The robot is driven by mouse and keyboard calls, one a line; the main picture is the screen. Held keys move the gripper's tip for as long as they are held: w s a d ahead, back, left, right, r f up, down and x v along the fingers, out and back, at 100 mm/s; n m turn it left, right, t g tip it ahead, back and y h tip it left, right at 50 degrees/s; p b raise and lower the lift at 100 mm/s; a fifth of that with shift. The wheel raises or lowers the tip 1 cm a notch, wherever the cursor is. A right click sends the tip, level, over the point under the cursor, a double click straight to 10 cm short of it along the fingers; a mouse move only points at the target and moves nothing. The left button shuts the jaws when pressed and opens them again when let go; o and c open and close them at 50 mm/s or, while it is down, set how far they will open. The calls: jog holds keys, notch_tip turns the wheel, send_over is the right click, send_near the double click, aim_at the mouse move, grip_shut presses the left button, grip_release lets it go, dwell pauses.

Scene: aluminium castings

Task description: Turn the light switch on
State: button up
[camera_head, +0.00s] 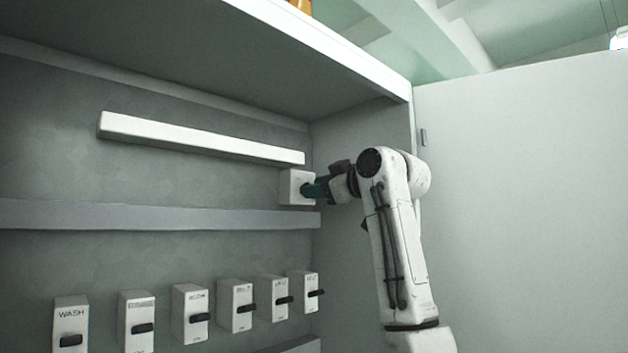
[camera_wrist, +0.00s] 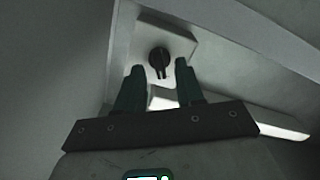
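A small white switch box (camera_head: 292,186) is on the back wall, near the right corner, under the right end of the white light bar (camera_head: 200,138). In the wrist view the box (camera_wrist: 182,42) carries a dark round knob (camera_wrist: 159,60). My gripper (camera_head: 308,190) is at the box's front in the head view and hides the knob there. In the wrist view my gripper (camera_wrist: 157,68) is open, with one green finger on each side of the knob. I cannot tell whether the fingers touch it. The light bar (camera_wrist: 285,131) also shows in the wrist view.
A shelf (camera_head: 290,35) overhangs the light bar. A grey ledge (camera_head: 150,215) runs below the switch box. Several white boxes with black levers, one marked WASH (camera_head: 70,322), line the lower wall. A pale panel (camera_head: 530,200) stands at the right.

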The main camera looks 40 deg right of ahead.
jog(key=shift+w, duration=0.75)
jog(key=shift+c, duration=0.2)
grip_shut()
jog(key=m, duration=1.1)
jog(key=shift+d+m, duration=0.15)
jog(key=shift+m, duration=0.25)
